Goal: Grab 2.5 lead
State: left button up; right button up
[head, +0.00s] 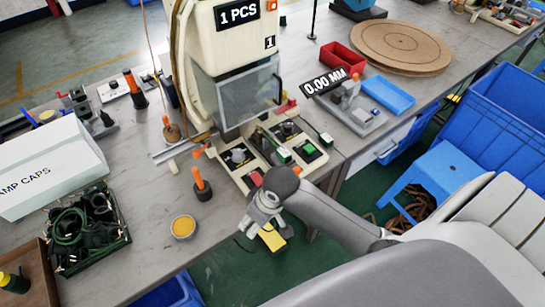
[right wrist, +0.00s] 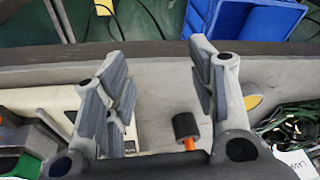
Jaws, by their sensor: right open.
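A black bin (head: 128,238) at the left of the bench holds a tangle of dark green and black leads (head: 88,222). I cannot pick out a single 2.5 lead or read a size. My right gripper (head: 260,212) is over the bench's front edge, to the right of the bin and well apart from it. In the right wrist view its fingers (right wrist: 160,65) are spread with nothing between them. The tangled leads (right wrist: 285,130) show at that view's right edge, beside a white label. My left gripper is not in view.
An orange-handled tool (head: 201,185) and a yellow-filled dish (head: 183,227) stand between the bin and my gripper. A white carton (head: 50,165) sits behind the bin. A press (head: 235,60) stands at the back. A yellow pedal-like thing (head: 272,238) is near the floor.

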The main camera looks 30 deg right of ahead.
jog(key=shift+g, duration=0.3)
jog(key=w, duration=0.1)
jog(key=w+d+r, duration=0.1)
jog(key=w, duration=0.1)
jog(key=w+d, duration=0.1)
jog(key=shift+w+d+r, duration=0.25)
jog(key=shift+w+r, duration=0.1)
jog(key=shift+w, duration=0.05)
jog(key=shift+g+h, duration=0.4)
jog(key=shift+h, duration=0.2)
jog(key=w+d+r, duration=0.4)
jog(key=shift+w+d, duration=0.15)
jog(key=shift+w, duration=0.2)
jog(key=w+d+r+m+g, duration=0.1)
jog(key=w+d+r+m, duration=0.3)
jog(key=d+r, duration=0.6)
jog(key=n, duration=0.1)
send_over(280, 147)
jog(key=shift+h, duration=0.4)
jog(key=f, duration=0.6)
jog(key=shift+s+a+p, duration=0.1)
jog(key=shift+s+p, duration=0.2)
jog(key=shift+s, duration=0.05)
jog(key=f+p, duration=0.1)
jog(key=f, duration=0.4)
jog(key=shift+w, duration=0.2)
grip_shut()
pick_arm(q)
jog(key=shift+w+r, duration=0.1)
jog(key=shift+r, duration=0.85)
